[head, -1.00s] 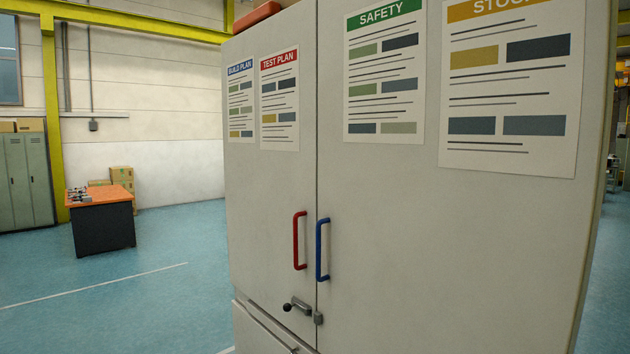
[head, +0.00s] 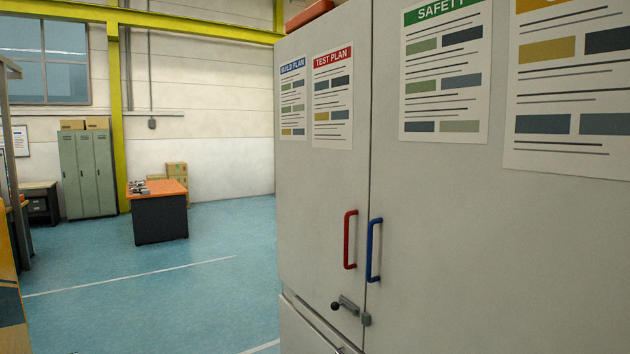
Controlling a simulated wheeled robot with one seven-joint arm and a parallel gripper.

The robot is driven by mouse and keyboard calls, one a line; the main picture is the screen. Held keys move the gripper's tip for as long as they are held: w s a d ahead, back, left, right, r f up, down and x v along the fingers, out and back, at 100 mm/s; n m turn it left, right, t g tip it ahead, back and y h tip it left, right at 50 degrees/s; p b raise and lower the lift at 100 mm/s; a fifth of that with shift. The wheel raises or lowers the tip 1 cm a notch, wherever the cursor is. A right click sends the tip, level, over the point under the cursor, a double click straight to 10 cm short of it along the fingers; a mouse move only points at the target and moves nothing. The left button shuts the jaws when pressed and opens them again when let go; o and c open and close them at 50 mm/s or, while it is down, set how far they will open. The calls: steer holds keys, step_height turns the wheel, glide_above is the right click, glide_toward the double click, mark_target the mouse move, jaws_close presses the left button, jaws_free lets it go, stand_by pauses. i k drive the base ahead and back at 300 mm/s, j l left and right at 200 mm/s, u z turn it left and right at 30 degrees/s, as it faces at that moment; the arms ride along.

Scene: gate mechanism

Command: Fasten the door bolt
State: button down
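The door bolt (head: 347,304) is a small grey metal bar with a dark round knob (head: 335,306) at its left end. It sits low on the left door of a tall grey cabinet (head: 430,240), below the handles. A small catch (head: 366,319) is on the right door, just past the seam. The bolt's right end is close to the catch; I cannot tell whether it is inside it. A red handle (head: 349,240) is on the left door and a blue handle (head: 373,250) on the right door. Both doors look closed. My gripper is not in view.
Posters, including a green-headed one (head: 445,70), hang on the doors. Blue floor (head: 140,300) lies open to the left of the cabinet. An orange-topped table (head: 158,212) and green lockers (head: 88,172) stand farther back.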

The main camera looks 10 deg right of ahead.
mark_target(335, 306)
steer(key=i+j+u, duration=0.1)
steer(key=i+u, duration=0.7)
steer(key=i, duration=0.15)
steer(key=i+l+u, duration=0.25)
steer(key=i+u, duration=0.15)
steer(key=i+l+u, duration=0.4)
steer(key=i, duration=0.15)
